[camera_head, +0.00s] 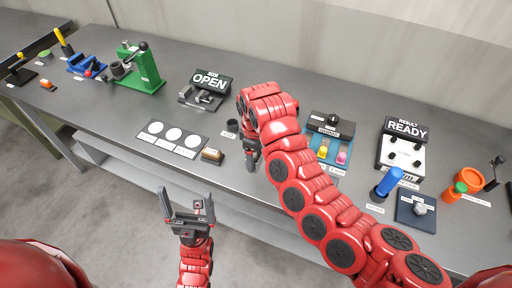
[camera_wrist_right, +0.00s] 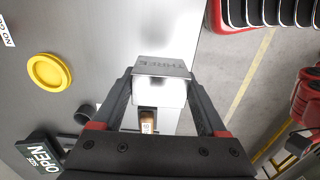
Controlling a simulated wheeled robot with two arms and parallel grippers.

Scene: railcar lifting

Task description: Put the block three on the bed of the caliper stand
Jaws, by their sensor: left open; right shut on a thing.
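The block three (camera_wrist_right: 162,67) is a grey metal block with "THREE" engraved on its face. My right gripper (camera_wrist_right: 163,88) is shut on it, one finger on each side. In the head view my right gripper (camera_head: 252,160) points down near the table's front edge, and the block is not clearly visible there. The caliper stand (camera_head: 201,97) appears to be the grey device at the back, beneath a black "SIZE OPEN" sign (camera_head: 210,80); the sign also shows in the wrist view (camera_wrist_right: 48,157). My left gripper (camera_head: 188,208) is open and empty in front of the table.
A white-circled plate (camera_head: 172,136) and a brown-topped item (camera_head: 212,156) lie left of my right gripper. A small dark cup (camera_head: 232,126) stands near it. A green press (camera_head: 140,68) is further left. A "READY" box (camera_head: 403,145) and blue handle (camera_head: 388,182) stand right.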

